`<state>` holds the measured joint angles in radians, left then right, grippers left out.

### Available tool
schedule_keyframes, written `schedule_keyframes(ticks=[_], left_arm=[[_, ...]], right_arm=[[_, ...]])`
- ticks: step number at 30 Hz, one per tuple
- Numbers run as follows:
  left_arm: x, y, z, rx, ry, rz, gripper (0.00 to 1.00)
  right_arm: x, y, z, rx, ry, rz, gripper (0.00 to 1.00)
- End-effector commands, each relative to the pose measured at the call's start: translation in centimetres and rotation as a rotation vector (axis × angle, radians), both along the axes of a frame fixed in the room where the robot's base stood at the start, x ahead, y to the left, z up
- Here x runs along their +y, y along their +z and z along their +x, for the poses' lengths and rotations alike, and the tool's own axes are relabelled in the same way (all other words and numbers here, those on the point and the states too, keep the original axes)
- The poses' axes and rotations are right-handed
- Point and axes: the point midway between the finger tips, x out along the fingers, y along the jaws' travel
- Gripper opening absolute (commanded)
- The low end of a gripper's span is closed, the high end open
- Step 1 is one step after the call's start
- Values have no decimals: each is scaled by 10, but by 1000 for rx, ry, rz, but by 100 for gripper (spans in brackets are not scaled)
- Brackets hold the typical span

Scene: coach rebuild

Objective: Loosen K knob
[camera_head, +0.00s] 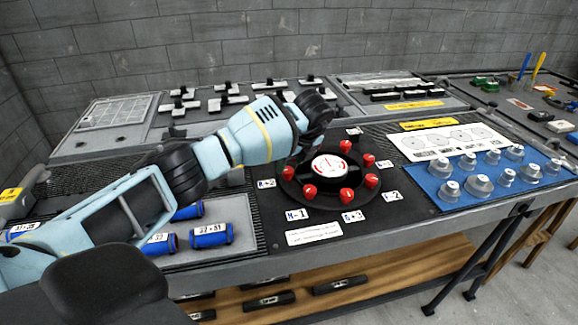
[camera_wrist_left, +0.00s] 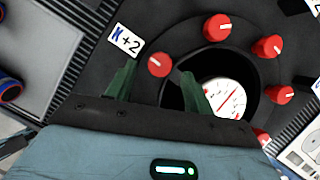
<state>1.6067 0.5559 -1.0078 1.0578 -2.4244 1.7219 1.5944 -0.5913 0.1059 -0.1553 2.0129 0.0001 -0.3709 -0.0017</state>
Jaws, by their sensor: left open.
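The K knob (camera_wrist_left: 159,64) is a red knob on a round black dial unit. A "K+2" label (camera_wrist_left: 126,40) lies just outside it in the left wrist view. My left gripper (camera_wrist_left: 156,76) is open, with one green finger on each side of the K knob; I see no clear contact. The white central gauge (camera_head: 329,167) is to the right of the gripper. My right gripper is not in view.
Other red knobs (camera_head: 347,195) ring the gauge closely. A blue mat (camera_head: 445,199) with several grey knobs lies to the right. Blue cylinders (camera_head: 211,235) lie in a tray to the left. Switch panels stand behind.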

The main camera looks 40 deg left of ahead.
Motion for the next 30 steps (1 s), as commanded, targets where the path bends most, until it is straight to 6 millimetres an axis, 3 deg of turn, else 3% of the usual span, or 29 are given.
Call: schedule_keyframes(ticks=[3,10,30], left_arm=[[-7,20,-1,-5,-1,0,52],[-16,42,-5,-2,0,-1,52],[-18,45,-5,-1,1,0,52]], right_arm=[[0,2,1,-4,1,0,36],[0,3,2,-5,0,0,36],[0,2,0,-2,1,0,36]])
